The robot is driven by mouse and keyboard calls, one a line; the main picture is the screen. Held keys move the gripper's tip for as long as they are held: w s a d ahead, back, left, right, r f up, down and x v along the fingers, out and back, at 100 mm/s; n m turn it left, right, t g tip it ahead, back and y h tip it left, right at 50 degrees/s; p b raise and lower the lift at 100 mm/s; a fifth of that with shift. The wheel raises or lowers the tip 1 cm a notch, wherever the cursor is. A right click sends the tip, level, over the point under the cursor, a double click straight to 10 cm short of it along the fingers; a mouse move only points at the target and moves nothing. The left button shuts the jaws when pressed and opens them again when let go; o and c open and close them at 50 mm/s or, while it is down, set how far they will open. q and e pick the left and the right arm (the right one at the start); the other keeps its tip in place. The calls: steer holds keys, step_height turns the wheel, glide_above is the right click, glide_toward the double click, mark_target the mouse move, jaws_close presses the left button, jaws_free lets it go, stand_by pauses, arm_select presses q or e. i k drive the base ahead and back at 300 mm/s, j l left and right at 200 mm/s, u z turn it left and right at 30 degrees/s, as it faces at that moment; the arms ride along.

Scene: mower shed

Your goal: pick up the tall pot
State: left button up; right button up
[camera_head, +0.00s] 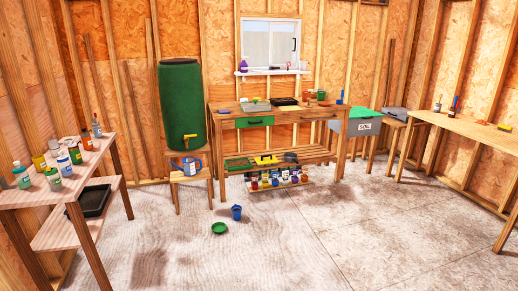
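Neither of my grippers shows in the head view. Small terracotta-coloured pots (306,96) stand at the back right of the wooden potting bench (284,118), under the window. A blue pot-like container (236,213) stands upright on the floor in front of the bench, beside a green dish (219,228). At this distance I cannot tell which of these is the tall pot.
A table with several bottles (62,160) is at the left, and a worktable (470,130) at the right. The middle and right floor is clear.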

mark_target(236, 209)
steer(key=i, duration=2.5)
